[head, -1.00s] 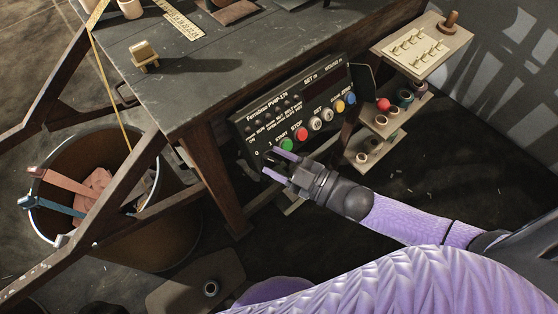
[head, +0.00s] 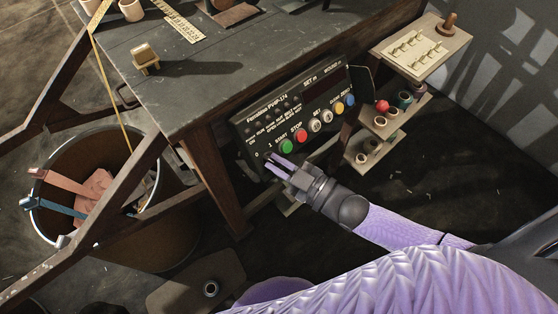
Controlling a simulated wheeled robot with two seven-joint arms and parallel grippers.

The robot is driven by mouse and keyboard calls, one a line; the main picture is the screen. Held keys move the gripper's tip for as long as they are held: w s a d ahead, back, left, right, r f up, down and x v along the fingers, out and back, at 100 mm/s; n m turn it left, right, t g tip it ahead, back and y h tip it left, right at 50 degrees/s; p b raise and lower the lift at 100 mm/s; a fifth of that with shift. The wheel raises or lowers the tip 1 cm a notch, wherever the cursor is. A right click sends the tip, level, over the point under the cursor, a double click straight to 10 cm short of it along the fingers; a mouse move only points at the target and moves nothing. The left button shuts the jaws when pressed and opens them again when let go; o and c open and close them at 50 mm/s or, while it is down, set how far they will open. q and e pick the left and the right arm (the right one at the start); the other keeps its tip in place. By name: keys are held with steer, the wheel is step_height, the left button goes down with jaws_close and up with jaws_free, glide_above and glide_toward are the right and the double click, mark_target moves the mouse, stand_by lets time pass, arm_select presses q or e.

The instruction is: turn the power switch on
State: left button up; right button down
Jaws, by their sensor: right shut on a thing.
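The control panel (head: 305,98) is a black box on the front of the workbench. Its lower left corner carries the "0" and "1" marks of the power switch. My right gripper (head: 268,161) is at that corner, with its purple fingers close together on the switch. The fingers cover the switch, so its position cannot be seen. A green START button (head: 286,146) and a red STOP button (head: 301,135) sit just up and right of the fingertips. My left gripper is not in view.
White, yellow and blue buttons continue along the panel to the right. The workbench (head: 215,80) stands above and left. A wooden side shelf (head: 425,50) with spools is at the right. A round bin (head: 60,165) stands at the left, with dark open floor at lower right.

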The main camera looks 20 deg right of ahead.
steer(key=m+t+h, duration=0.1)
steer(key=m, duration=0.1)
steer(key=m+t+h+p, duration=0.1)
steer(key=m, duration=0.2)
steer(key=shift+a, duration=0.1)
steer(key=m+t+h+p, duration=0.1)
steer(key=m+h, duration=0.2)
steer(key=m, duration=0.1)
steer(key=m+h+p, duration=0.1)
steer(key=m+h, duration=0.1)
steer(key=m, duration=0.1)
steer(key=m+h+p, duration=0.1)
steer(key=m+h, duration=0.1)
steer(key=m, duration=0.2)
steer(key=shift+s+a, duration=0.1)
steer(key=shift+a, duration=0.05)
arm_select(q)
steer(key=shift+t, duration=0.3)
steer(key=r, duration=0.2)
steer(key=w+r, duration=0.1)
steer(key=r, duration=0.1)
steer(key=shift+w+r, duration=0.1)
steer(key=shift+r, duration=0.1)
arm_select(e)
steer(key=shift+m+h, duration=0.4)
steer(key=shift+m, duration=0.1)
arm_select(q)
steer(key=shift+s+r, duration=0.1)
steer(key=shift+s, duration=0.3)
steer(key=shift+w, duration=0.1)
